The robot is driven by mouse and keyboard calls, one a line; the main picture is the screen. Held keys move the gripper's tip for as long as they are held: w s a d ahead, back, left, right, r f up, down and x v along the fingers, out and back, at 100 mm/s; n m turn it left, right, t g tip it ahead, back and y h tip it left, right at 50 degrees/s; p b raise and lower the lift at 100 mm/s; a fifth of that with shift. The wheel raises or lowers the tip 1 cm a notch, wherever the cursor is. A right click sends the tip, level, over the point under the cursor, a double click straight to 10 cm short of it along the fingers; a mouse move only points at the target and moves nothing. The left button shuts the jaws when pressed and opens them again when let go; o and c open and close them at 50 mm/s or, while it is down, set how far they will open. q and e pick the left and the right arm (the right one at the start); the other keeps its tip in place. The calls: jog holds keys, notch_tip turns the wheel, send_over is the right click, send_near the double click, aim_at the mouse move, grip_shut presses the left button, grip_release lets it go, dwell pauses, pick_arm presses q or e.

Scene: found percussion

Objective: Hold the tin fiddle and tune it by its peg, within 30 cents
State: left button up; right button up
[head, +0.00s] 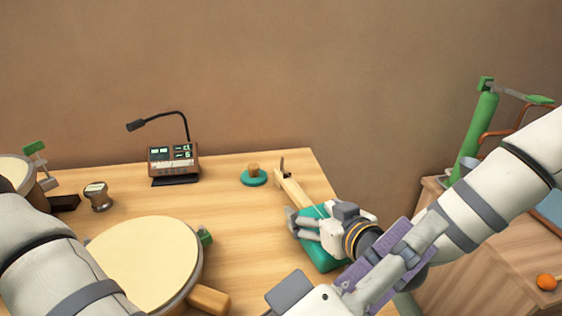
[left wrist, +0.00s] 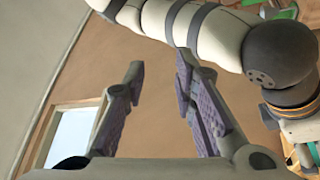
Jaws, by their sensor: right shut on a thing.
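The tin fiddle's pale wooden neck (head: 292,193) runs from a dark upright peg (head: 282,163) towards my right gripper in the head view. A teal block-like part (head: 318,257) shows below that gripper; the join is hidden. My right gripper (head: 296,222) is shut on the fiddle at the neck's near end. My left gripper (head: 424,236), with purple finger pads, is in front and to the right of it, apart from the fiddle. The left wrist view shows its two fingers (left wrist: 160,80) open with nothing between them, and my right arm behind.
A tuner-like box (head: 172,158) with lit displays and a gooseneck stands at the back. A teal disc with a wooden knob (head: 254,175) lies left of the neck. A large drum (head: 145,262) fills the front left. A green cylinder (head: 476,135) and an orange ball (head: 546,282) are at right.

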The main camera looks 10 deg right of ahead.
pick_arm(q)
jog(key=w+a+n+t+y, duration=0.2)
jog(key=w+n+t, duration=0.1)
jog(key=w+n, duration=0.15)
jog(key=n+t+y, duration=0.2)
jog(key=n+y, duration=0.9)
jog(key=n, duration=1)
send_near(281, 164)
jog(key=shift+m, duration=0.25)
jog(key=s+d+r, duration=0.2)
jog(key=s+r, duration=0.1)
jog(key=s+d+r, duration=0.1)
jog(key=s+d, duration=0.1)
jog(key=shift+s+r, duration=0.15)
jog(key=shift+r, duration=0.2)
jog(key=w+f+n+y, duration=0.1)
jog(key=w+f+n, duration=0.1)
jog(key=w, duration=0.2)
jog(key=w+f+n+y, duration=0.1)
jog(key=w+f+n, duration=0.1)
jog(key=w, duration=0.3)
jog(key=w+f+n+g+y, duration=0.1)
jog(key=w+f+n, duration=0.1)
jog(key=w+n, duration=0.1)
jog(key=shift+w+a, duration=0.15)
jog(key=shift+w, duration=0.6)
jog(key=shift+w+f, duration=0.2)
jog(key=shift+w, duration=0.25)
jog(key=shift+c, duration=0.2)
grip_shut()
